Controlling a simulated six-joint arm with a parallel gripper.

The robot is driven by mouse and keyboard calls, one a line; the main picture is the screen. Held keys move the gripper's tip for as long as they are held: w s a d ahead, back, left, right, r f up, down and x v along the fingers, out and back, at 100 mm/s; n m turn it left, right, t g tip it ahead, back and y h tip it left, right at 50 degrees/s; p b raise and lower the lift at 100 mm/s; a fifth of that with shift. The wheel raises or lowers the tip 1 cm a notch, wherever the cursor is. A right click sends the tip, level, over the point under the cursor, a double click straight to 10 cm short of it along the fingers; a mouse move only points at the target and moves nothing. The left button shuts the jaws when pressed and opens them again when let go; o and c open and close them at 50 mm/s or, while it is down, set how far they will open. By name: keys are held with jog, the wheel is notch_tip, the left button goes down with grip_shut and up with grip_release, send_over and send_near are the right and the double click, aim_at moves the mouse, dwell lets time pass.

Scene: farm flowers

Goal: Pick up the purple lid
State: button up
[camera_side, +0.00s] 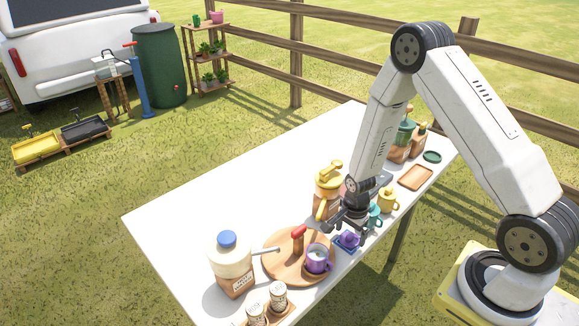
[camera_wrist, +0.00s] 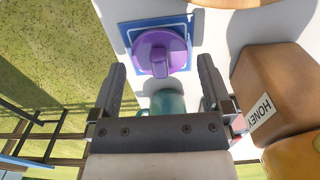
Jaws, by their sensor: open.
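The purple lid (camera_wrist: 160,53) is round with a raised bar handle. It rests on a small blue mat (camera_wrist: 190,22) with a white border line. In the side view the lid (camera_side: 349,238) lies on its blue mat (camera_side: 345,247) near the table's front edge, to the right of a round wooden board. My gripper (camera_wrist: 162,75) is open and empty. Its two fingers point toward the lid, one on each side of it in the wrist view. In the side view my gripper (camera_side: 346,224) is just above the lid and partly hides it.
A purple cup (camera_side: 318,259) stands on the round wooden board (camera_side: 282,275). A honey container (camera_wrist: 275,95) is close on the right in the wrist view. A teal mug (camera_side: 374,215) and yellow mug (camera_side: 389,200) stand right of my gripper. The table's left part (camera_side: 190,205) is clear.

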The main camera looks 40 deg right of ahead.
jog(key=shift+f, duration=0.65)
jog(key=shift+c, duration=0.2)
jog(key=c, duration=1)
